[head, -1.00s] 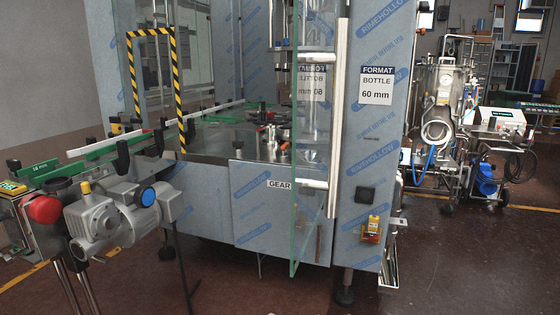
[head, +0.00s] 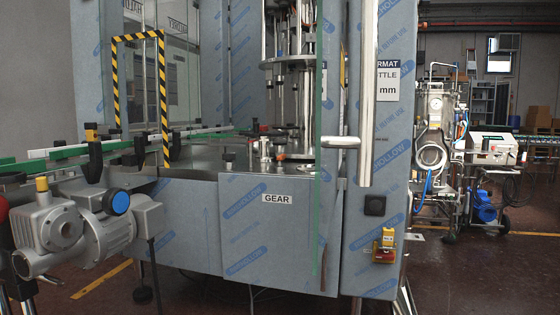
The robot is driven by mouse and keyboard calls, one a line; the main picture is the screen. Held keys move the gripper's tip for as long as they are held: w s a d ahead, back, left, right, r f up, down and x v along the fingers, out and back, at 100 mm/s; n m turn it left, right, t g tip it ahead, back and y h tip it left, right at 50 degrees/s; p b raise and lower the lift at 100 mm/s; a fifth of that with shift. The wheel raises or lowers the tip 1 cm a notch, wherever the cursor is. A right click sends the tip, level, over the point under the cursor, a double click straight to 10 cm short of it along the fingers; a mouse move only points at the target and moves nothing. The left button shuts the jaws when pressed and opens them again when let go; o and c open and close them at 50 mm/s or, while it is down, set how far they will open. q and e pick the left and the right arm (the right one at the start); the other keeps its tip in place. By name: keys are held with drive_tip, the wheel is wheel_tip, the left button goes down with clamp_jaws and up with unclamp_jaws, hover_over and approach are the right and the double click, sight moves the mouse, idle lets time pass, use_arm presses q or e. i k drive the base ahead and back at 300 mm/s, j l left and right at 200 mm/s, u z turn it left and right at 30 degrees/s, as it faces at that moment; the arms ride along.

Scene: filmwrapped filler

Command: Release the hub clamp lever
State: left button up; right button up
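The filler machine (head: 265,225) stands ahead, wrapped in blue printed film. Its glass door (head: 320,200) is seen nearly edge-on, with a long vertical steel handle (head: 367,95) in front. Inside, a steel column with filling parts (head: 290,90) rises over the machine deck (head: 205,168). Small dark and metal parts (head: 264,148) sit at the foot of the column; I cannot tell whether one of them is the hub clamp lever. Neither of my grippers is in view.
A conveyor (head: 70,158) with a grey motor (head: 88,228) juts out on the left. A yellow-red switch (head: 385,245) is on the right post. A steel tank unit (head: 436,130) stands at right. Dark floor is open at lower right.

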sight(281, 158)
drive_tip(key=i+j, duration=0.65)
drive_tip(key=j, duration=0.15)
drive_tip(key=i+j, duration=0.7)
drive_tip(key=k+j+u, duration=0.05)
drive_tip(key=j, duration=0.05)
